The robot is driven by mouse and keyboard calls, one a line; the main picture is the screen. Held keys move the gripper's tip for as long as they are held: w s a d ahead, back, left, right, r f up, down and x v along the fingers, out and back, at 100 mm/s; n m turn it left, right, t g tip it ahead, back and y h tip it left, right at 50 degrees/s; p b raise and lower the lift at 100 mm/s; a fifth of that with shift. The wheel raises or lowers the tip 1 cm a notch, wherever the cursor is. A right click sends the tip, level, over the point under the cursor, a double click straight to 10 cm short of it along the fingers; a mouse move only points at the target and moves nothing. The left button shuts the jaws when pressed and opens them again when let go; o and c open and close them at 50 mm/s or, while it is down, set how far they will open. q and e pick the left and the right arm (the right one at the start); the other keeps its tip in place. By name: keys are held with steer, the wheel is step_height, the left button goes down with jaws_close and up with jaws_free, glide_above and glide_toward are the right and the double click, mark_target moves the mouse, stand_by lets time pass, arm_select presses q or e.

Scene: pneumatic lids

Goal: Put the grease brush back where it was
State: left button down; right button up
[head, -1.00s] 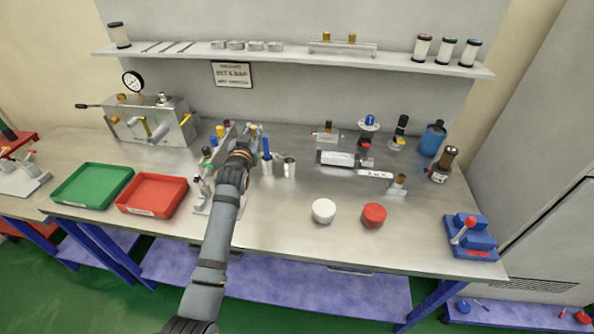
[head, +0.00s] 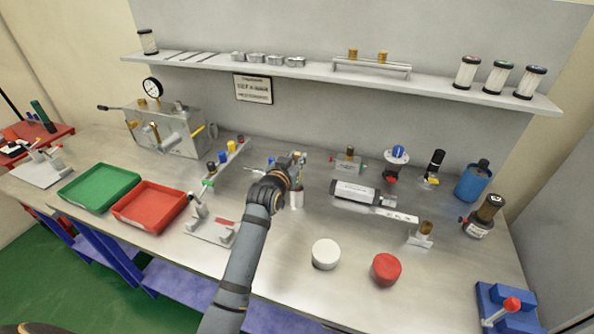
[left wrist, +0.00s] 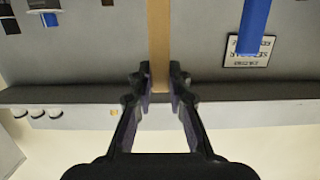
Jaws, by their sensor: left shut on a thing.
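My left gripper (head: 294,168) is over the middle of the bench, just above a metal cup (head: 297,199). In the left wrist view its two fingers (left wrist: 160,88) are shut on a tan, wood-coloured handle (left wrist: 159,42), which I take to be the grease brush. The handle runs straight between the fingertips; its bristle end cannot be made out. In the head view the gripper hides most of the brush, and I cannot tell whether its lower end is inside the cup. A blue bar-shaped thing (left wrist: 254,28) shows beside it in the wrist view. My right gripper is not in view.
A bracketed plate (head: 210,232) and red tray (head: 150,207) lie left of the gripper. A white cylinder (head: 358,191) lies to the right; a white lid (head: 326,254) and red lid (head: 386,269) are nearer the front. The shelf (head: 320,74) runs along the back wall.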

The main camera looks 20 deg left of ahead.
arm_select(q)
steer(key=shift+f, duration=1.95)
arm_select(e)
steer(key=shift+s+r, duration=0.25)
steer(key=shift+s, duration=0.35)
arm_select(q)
steer(key=c, duration=1.3)
jaws_free()
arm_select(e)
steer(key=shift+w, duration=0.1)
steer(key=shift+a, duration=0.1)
arm_select(q)
steer(key=s, duration=0.4)
steer(key=s+r+b, duration=0.1)
steer(key=s, duration=0.3)
steer(key=s+r, duration=0.1)
steer(key=s, duration=0.3)
steer(key=shift+a+r, duration=0.25)
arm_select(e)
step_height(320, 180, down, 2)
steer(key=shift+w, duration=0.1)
